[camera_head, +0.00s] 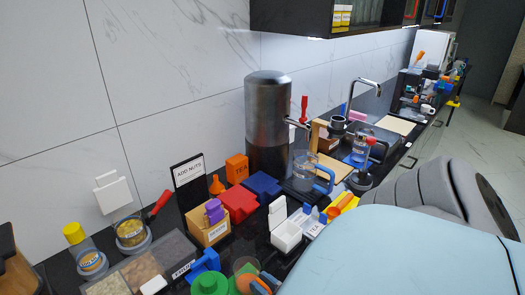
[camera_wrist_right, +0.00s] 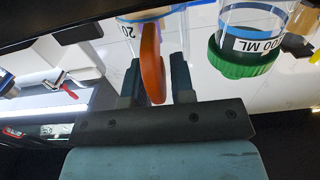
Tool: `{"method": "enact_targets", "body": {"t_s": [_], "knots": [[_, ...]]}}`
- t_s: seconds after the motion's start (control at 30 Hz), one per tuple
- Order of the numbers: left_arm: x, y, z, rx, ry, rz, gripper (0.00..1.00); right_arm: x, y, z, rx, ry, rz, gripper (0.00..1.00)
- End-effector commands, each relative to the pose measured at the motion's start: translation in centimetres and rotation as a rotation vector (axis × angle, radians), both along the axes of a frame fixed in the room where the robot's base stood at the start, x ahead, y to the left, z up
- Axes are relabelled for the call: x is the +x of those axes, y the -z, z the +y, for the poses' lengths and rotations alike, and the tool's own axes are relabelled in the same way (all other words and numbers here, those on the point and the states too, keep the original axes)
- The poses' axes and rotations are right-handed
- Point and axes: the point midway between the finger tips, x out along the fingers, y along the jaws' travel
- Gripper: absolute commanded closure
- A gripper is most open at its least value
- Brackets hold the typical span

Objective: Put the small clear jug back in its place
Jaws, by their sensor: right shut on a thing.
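In the right wrist view, my right gripper (camera_wrist_right: 157,78) is shut on the orange handle (camera_wrist_right: 152,65) of a clear jug (camera_wrist_right: 146,14). The jug's label is partly cut off and begins with "20". The head view shows a clear vessel (camera_head: 244,264) and an orange handle (camera_head: 262,286) at the bottom edge, partly hidden by my pale blue arm. That arm also hides my right gripper there. I cannot tell whether the jug touches the counter. My left gripper is not in view.
A clear container with a green end (camera_wrist_right: 245,62) and an "ML" label is beside the held jug. A larger clear jug with a blue handle (camera_head: 323,180) stands by the steel urn (camera_head: 267,115). A white box (camera_head: 286,235) and a wooden box (camera_head: 214,235) crowd the counter.

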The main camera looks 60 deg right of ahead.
Motion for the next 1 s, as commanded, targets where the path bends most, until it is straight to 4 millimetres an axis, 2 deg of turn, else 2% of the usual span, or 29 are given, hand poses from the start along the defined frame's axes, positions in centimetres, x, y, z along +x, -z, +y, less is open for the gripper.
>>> {"method": "enact_targets", "body": {"t_s": [0.37, 0.4, 0.5, 0.83, 1.0], "knots": [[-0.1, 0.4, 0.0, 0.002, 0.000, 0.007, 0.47, 0.0, 0.7, 0.0, -0.001, 0.000, -0.002, 1.00], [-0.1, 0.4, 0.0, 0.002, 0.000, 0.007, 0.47, 0.0, 0.7, 0.0, 0.000, 0.000, -0.001, 0.72], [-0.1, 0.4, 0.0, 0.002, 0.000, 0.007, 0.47, 0.0, 0.7, 0.0, -0.001, 0.000, -0.002, 0.52], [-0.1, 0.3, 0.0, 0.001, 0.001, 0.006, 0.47, 0.0, 0.3, 0.0, -0.001, 0.000, -0.002, 0.52], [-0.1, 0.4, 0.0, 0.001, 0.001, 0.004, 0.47, -2.3, 0.6, 0.6, 0.001, 0.001, 0.003, 0.52]]}}
